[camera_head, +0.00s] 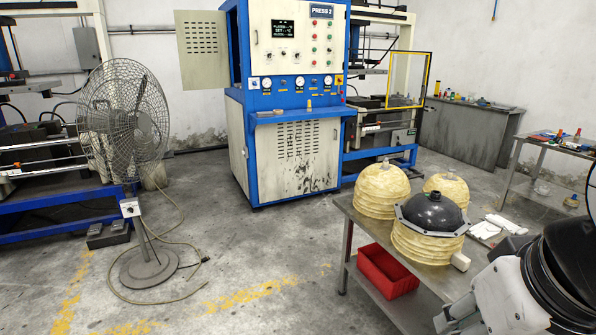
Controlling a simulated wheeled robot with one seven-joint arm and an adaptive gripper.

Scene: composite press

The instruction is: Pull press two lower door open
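The press two cabinet (290,45) stands at the back centre, with a blue frame, pale panels and a "PRESS 2" label. Its lower door (300,160) is a pale, scuffed panel with vent slots below the blue ledge. The lower door looks shut, flush with the frame. A vented upper side door (203,50) stands swung out to the left. My arm shows at the bottom right, well away from the cabinet. My gripper is not in view.
A standing fan (125,120) with a cable on the floor is at left. A metal table (350,210) with domed cream moulds (382,190) and a red bin (387,270) stands at front right. The concrete floor before the cabinet is mostly clear.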

